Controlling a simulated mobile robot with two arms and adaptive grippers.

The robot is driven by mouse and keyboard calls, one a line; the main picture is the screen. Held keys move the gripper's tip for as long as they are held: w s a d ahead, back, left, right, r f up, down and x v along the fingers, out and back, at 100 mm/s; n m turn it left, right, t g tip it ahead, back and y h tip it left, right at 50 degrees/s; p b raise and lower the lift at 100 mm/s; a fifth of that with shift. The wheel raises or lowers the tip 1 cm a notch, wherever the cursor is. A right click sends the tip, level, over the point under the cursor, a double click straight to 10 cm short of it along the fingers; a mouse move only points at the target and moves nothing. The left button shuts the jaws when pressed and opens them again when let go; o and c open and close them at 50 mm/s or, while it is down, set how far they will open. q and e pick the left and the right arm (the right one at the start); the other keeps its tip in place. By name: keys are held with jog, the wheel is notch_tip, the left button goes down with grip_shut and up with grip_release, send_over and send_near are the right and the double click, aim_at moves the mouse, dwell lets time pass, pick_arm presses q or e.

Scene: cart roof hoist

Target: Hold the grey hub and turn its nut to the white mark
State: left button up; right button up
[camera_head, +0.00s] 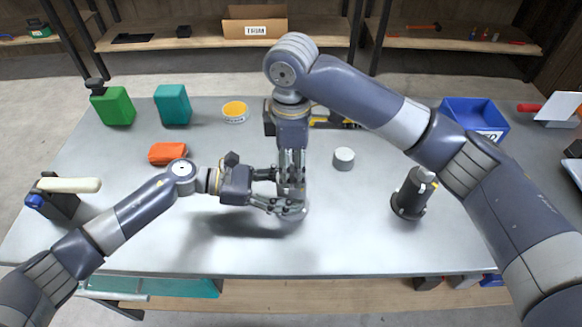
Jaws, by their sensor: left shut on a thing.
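The grey hub (302,211) stands on the grey table near its middle. Only part of its base shows beside and below the fingers. My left gripper (284,192) comes in from the left, low and level, and is shut on the hub with a finger on either side. My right gripper (292,184) points straight down from above, its fingers around the top of the hub. Whether they grip the nut I cannot tell. The nut and the white mark are hidden behind the fingers.
A dark upright tool (411,193) stands to the right and a grey cylinder (344,158) behind it. An orange block (167,153), a yellow tub (235,111), green and teal containers and a blue bin (474,118) stand farther out. The front middle of the table is clear.

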jog(key=c, duration=0.5)
jog(key=shift+c, duration=0.2)
jog(key=shift+m, duration=1.2)
jog(key=shift+m, duration=1.1)
